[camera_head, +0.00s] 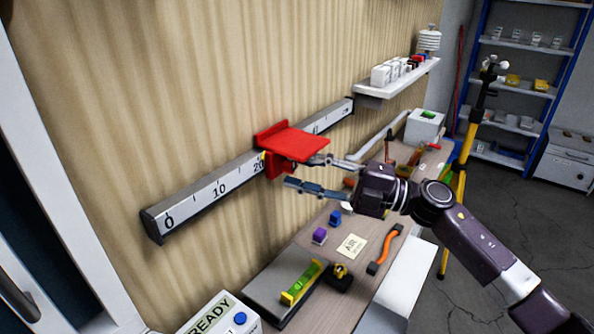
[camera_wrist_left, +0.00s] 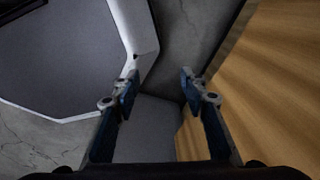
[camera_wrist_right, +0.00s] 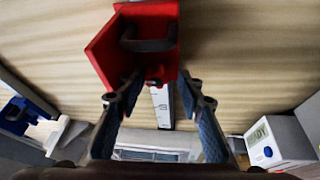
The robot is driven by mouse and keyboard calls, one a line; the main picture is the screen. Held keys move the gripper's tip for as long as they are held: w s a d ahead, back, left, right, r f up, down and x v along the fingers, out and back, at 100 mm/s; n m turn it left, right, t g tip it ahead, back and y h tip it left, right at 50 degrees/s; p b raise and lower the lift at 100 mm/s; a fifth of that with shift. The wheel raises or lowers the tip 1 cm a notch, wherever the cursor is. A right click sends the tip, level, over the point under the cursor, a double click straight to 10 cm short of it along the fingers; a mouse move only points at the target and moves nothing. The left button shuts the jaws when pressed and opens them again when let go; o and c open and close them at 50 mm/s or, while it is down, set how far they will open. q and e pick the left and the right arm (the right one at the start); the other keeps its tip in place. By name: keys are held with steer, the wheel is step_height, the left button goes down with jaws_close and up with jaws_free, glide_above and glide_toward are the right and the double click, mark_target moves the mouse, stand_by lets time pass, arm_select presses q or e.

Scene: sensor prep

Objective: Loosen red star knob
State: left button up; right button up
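A red carriage (camera_head: 296,141) with a flat red plate sits on the white numbered rail (camera_head: 205,195) on the wall, just past the 20 mark. The right wrist view shows the carriage (camera_wrist_right: 104,55) with a dark bar across it. I cannot clearly make out the red star knob as a separate part. My right gripper (camera_head: 305,175) is open in front of and slightly below the carriage. My left gripper (camera_wrist_left: 160,88) is open and empty, outside the head view.
A white shelf (camera_head: 400,80) and a yellow tripod (camera_head: 460,180) stand farther back.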

steer(key=v, duration=0.7)
steer(key=shift+d, duration=0.35)
steer(key=shift+s, duration=0.2)
steer(key=shift+d, duration=0.1)
